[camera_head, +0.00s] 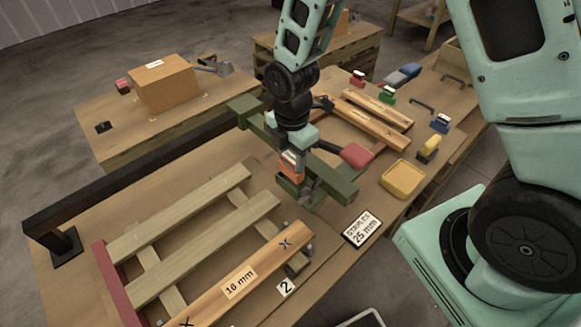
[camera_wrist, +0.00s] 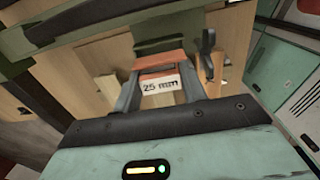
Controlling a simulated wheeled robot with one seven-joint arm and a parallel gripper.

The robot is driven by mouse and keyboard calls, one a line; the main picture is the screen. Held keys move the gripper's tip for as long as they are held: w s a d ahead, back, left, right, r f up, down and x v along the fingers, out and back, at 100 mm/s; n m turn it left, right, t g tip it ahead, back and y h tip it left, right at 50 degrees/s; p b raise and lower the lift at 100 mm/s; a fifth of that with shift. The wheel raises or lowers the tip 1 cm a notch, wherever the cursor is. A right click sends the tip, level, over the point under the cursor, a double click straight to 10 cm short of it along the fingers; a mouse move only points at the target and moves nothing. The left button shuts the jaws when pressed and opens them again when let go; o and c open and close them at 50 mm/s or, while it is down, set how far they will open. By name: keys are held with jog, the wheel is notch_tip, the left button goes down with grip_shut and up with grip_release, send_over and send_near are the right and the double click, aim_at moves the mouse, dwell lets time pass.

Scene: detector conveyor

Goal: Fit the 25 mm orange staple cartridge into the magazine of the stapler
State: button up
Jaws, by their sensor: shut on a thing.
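The orange staple cartridge (camera_head: 291,172) is held low in my gripper (camera_head: 292,160). In the wrist view the cartridge (camera_wrist: 160,63) sits between the two fingers of my gripper (camera_wrist: 161,88), its white "25 mm" label facing the camera. The stapler appears to be the dark green frame (camera_head: 333,178) with a red pad (camera_head: 357,155) on its right. The cartridge is close to the lower green part of this frame, and in the wrist view a green part (camera_wrist: 165,44) lies just beyond it. I cannot tell whether they touch, and the magazine opening is hidden.
A slatted pallet (camera_head: 190,245) with a "16 mm" plank lies at front left, beside a black rail (camera_head: 140,172). A "STAPLES 25 mm" sign (camera_head: 362,229) and a yellow tray (camera_head: 402,179) stand right of the stapler. Several coloured blocks and planks lie behind.

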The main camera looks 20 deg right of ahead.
aim_at(292, 171)
jog(key=shift+f+p, duration=0.5)
jog(key=shift+f, duration=1.85)
jog(key=shift+f, duration=0.15)
jog(key=o, duration=1)
